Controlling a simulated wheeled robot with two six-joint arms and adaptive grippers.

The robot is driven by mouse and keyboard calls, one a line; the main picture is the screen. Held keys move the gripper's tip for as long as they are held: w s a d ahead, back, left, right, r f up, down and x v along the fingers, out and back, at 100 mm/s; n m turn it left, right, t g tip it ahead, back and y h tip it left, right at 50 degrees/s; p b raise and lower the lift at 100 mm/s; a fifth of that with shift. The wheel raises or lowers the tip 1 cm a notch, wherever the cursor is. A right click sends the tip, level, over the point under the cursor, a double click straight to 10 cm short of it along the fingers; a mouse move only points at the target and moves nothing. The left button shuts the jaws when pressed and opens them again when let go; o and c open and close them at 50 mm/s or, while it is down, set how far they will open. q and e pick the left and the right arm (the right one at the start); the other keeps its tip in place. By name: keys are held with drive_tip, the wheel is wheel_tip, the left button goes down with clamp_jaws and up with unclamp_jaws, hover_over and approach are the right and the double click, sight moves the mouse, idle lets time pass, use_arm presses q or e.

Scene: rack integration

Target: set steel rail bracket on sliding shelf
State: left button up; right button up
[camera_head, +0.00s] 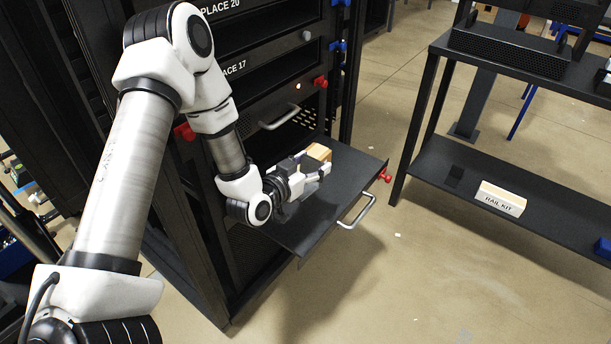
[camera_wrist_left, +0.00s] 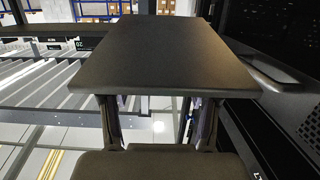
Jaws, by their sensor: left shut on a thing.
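My left gripper (camera_head: 314,170) comes in from the left, low over the black sliding shelf (camera_head: 345,178), which is pulled out of the rack. In the left wrist view the held bracket (camera_wrist_left: 160,58) is a broad dark face between the two fingers (camera_wrist_left: 155,125). The bracket is at the shelf's inner part; whether it touches the shelf is hard to tell. My right gripper is not in view.
The shelf has a silver front handle (camera_head: 357,212) and a red knob (camera_head: 385,175) at its corner. The rack (camera_head: 250,85) stands behind, with red and blue latches. A black side bench (camera_head: 560,200) at right holds a box marked RAIL KIT (camera_head: 500,198). Open floor lies between.

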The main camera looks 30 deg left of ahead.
use_arm(q)
drive_tip(key=shift+s, duration=0.1)
drive_tip(key=shift+w+d+f, duration=0.15)
drive_tip(key=shift+w+d, duration=0.05)
drive_tip(key=shift+w, duration=0.15)
drive_tip(key=shift+s+a, duration=0.15)
drive_tip(key=shift+s, duration=0.05)
drive_tip(key=shift+f, duration=0.25)
wheel_tip(320, 180, down, 7)
drive_tip(key=b, duration=0.5)
drive_tip(key=shift+w+f+b, duration=0.1)
drive_tip(key=shift+f+b, duration=0.1)
drive_tip(key=shift+b, duration=0.2)
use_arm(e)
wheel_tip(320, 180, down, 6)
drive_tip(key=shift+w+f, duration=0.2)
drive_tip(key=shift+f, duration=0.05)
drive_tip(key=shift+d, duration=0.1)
use_arm(q)
drive_tip(key=o, duration=1.3)
